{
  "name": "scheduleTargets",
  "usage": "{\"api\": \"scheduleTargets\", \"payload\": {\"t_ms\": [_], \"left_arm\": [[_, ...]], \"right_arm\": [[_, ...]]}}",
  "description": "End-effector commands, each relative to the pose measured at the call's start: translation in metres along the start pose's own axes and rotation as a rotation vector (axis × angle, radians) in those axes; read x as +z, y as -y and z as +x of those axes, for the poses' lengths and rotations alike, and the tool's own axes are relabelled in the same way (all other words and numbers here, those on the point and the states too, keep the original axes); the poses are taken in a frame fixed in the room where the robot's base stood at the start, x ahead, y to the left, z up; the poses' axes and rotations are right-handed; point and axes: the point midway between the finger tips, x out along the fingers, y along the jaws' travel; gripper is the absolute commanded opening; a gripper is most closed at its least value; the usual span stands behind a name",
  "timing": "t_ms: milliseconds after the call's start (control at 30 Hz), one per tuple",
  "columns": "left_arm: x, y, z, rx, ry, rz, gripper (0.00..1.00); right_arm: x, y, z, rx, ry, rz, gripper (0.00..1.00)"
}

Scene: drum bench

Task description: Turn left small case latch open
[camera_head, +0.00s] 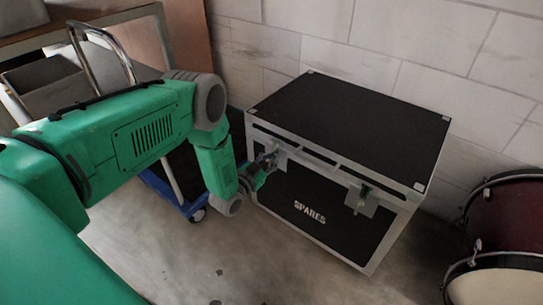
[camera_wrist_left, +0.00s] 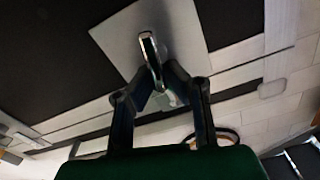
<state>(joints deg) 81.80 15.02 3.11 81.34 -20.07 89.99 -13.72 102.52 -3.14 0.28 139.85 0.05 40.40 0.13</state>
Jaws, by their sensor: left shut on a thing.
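The case (camera_head: 340,115) is black with silver edges and the word SPARES on its front, and its lid is down. Its left latch (camera_head: 282,160) sits on a silver plate high on the front face, partly hidden by my gripper. My left gripper (camera_head: 264,163) is at this latch, with its fingers closed together. In the left wrist view the latch's narrow shiny handle (camera_wrist_left: 149,48) stands out from the plate, and my left gripper (camera_wrist_left: 163,80) is shut on its end. The right latch (camera_head: 362,200) hangs on its own plate, untouched. My right gripper is in neither view.
A blue wheeled cart (camera_head: 182,203) with a bent metal handle stands left of the case, behind my left arm. Red drums (camera_head: 507,218) stand at the right edge. A block wall (camera_head: 400,50) is close behind the case. The floor in front is clear.

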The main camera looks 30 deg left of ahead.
Motion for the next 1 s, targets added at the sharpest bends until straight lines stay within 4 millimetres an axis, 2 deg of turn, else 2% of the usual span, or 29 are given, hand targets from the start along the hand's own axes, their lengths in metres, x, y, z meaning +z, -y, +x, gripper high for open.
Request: {"api": "scheduleTargets", "payload": {"t_ms": [33,500,1000], "left_arm": [[0.012,-0.001,-0.009,0.006,0.036,0.045,0.00],[0.015,-0.004,-0.010,0.008,0.036,0.491,0.00],[0.020,-0.005,-0.010,0.011,0.036,0.962,0.00]], "right_arm": [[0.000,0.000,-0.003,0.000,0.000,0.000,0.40],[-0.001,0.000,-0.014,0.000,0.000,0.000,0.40],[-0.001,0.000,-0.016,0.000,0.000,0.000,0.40]]}}
